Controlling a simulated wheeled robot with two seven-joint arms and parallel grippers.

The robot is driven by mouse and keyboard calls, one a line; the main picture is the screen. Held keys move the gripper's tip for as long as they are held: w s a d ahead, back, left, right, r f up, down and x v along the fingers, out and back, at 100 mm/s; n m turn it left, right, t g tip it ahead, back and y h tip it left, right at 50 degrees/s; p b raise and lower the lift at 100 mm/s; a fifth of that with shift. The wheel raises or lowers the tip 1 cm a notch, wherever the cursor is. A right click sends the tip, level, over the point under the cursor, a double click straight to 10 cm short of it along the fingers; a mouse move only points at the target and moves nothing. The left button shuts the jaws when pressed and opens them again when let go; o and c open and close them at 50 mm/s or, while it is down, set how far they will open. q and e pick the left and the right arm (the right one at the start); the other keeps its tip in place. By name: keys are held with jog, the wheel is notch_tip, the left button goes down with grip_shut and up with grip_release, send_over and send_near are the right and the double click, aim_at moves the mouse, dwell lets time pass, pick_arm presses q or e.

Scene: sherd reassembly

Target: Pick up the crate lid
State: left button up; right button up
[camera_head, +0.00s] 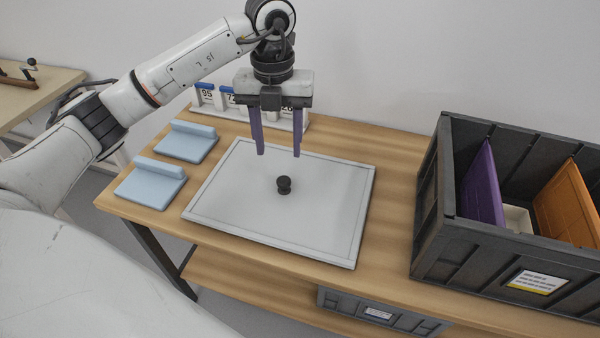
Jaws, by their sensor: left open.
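The crate lid (240,205) is a flat light-grey panel with a raised rim, lying on the wooden table. A small black knob (284,185) stands up near its middle. My left gripper (278,155) is open and empty, with its two purple fingers pointing down. It hangs above the far part of the lid, behind the knob in the picture and apart from it. My right gripper is not in view.
A dark grey crate (440,235) with purple and orange dividers stands open on the table's right. Two light-blue blocks (150,185) (187,142) lie left of the lid. A white numbered rack (220,100) stands behind. Another grey crate (380,314) sits on the lower shelf.

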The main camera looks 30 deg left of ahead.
pick_arm(q)
send_over(284, 179)
jog(key=s, duration=0.1)
notch_tip(284, 179, down, 5)
jog(key=shift+a+r, duration=0.1)
jog(key=shift+a, duration=0.05)
jog(key=f, duration=0.4)
jog(key=shift+w+f, duration=0.25)
jog(key=shift+w, duration=0.15)
jog(key=shift+f, duration=0.35)
jog(key=shift+w, duration=0.1)
grip_shut()
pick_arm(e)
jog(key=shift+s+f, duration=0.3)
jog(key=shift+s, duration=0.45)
